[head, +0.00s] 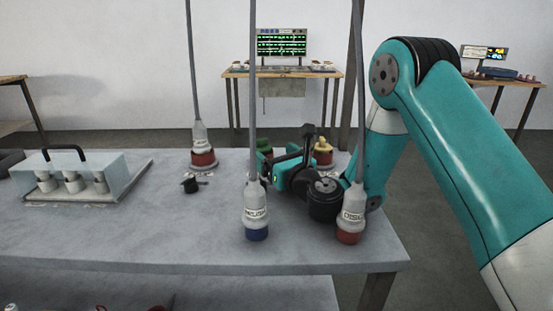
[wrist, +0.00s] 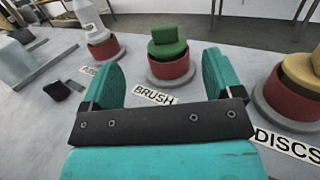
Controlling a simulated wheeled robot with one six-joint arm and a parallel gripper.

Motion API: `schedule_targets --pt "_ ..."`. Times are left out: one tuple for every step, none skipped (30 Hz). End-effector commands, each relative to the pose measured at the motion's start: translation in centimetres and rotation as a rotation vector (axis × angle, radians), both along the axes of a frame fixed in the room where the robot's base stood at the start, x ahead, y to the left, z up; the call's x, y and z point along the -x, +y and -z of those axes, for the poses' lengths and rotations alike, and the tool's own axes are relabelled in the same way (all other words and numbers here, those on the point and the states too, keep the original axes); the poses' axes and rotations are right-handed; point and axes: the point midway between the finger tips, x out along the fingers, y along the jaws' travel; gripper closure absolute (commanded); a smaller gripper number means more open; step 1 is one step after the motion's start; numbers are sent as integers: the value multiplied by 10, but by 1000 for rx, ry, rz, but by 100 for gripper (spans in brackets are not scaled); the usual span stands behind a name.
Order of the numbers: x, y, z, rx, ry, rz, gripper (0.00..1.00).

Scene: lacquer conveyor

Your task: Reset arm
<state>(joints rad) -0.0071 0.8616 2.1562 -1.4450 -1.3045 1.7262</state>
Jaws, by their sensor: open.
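My gripper (head: 272,168) is over the right part of the grey table (head: 110,235), partly hidden behind my own wrist in the head view. In the wrist view its two teal fingers (wrist: 160,80) stand wide apart with nothing between them. Beyond the gap, a green plug (wrist: 168,42) sits in a red round socket (wrist: 172,70) with a BRUSH label. A yellow plug (wrist: 303,70) in a red socket marked DISCS is at the right; it also shows in the head view (head: 323,146).
A white hanging connector (head: 200,134) stands in a red socket at the back. Cables hang in front with a blue-ended connector (head: 256,215) and a red-ended one (head: 351,210), close to my arm. A clear rack (head: 110,168) stands left. The front-left tabletop is clear.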

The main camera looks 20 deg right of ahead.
Motion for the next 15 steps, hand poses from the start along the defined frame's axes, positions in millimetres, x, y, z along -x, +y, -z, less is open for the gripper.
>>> schedule_targets --pt "0 -3 0 1 1 4 14" --pt "0 -4 0 1 1 5 14" --pt "-1 -5 0 0 1 7 14" --pt "-1 -5 0 0 1 7 14" --pt "-1 -5 -1 1 1 8 14" --pt "-1 -5 -2 1 1 8 14" --pt "-1 -5 -4 0 0 8 14" --pt "-1 -5 -7 0 0 8 14" --pt "-1 -5 -13 0 0 7 14" --pt "-1 -5 -18 0 0 7 14" --pt "-1 -5 -25 0 -1 7 14" --pt "-1 -4 -35 0 -1 6 14" --pt "-1 -4 -43 0 -1 6 14" --pt "-1 -4 -52 0 -1 6 14" --pt "-1 -3 -64 0 -1 5 14"
